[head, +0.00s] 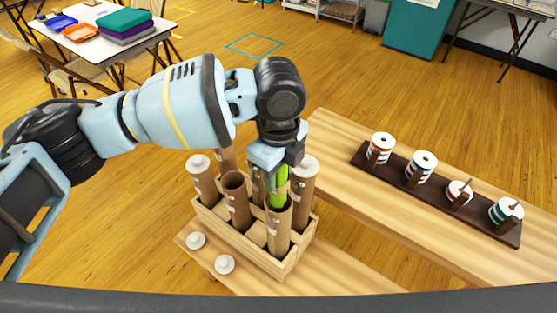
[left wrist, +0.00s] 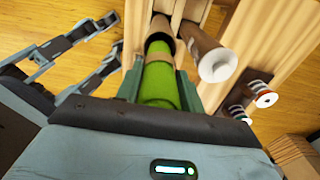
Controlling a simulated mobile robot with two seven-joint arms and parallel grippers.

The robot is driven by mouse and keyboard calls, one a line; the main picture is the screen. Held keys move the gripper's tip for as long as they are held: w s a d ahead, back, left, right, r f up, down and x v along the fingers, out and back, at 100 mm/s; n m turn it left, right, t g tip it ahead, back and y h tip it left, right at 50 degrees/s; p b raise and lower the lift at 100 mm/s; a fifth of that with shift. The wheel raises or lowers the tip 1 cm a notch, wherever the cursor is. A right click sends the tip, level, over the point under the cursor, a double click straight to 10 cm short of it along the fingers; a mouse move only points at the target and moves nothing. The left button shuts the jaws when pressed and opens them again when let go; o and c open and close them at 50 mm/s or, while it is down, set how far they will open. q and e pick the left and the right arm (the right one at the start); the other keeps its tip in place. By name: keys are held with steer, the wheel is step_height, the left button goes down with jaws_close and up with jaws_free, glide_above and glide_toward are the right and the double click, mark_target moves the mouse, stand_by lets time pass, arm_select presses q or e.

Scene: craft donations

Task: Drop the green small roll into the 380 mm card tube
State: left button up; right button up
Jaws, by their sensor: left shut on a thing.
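My left gripper (head: 276,165) is shut on the green small roll (head: 278,185), held upright above the wooden crate. The roll's lower end is at the open mouth of a front card tube (head: 278,230); I cannot tell how far it is inside. The left wrist view shows the green roll (left wrist: 158,85) between the fingers, with a tan band, pointing at a dark tube mouth. Another open tube (head: 237,203) stands to the left. Capped tubes stand at the left (head: 203,183) and right (head: 303,185). Tube lengths cannot be read.
The crate (head: 246,250) stands on a wooden bench, with two loose white caps (head: 196,240) (head: 224,264) in front. A dark rack (head: 437,190) with several ribbon spools is on the bench at right. A white table (head: 100,38) with folded cloth is behind at left.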

arm_select(q)
steer(key=shift+f, duration=1.3)
steer(key=o, duration=1.1)
steer(key=shift+c, duration=0.2)
steer(key=shift+r, duration=3.9)
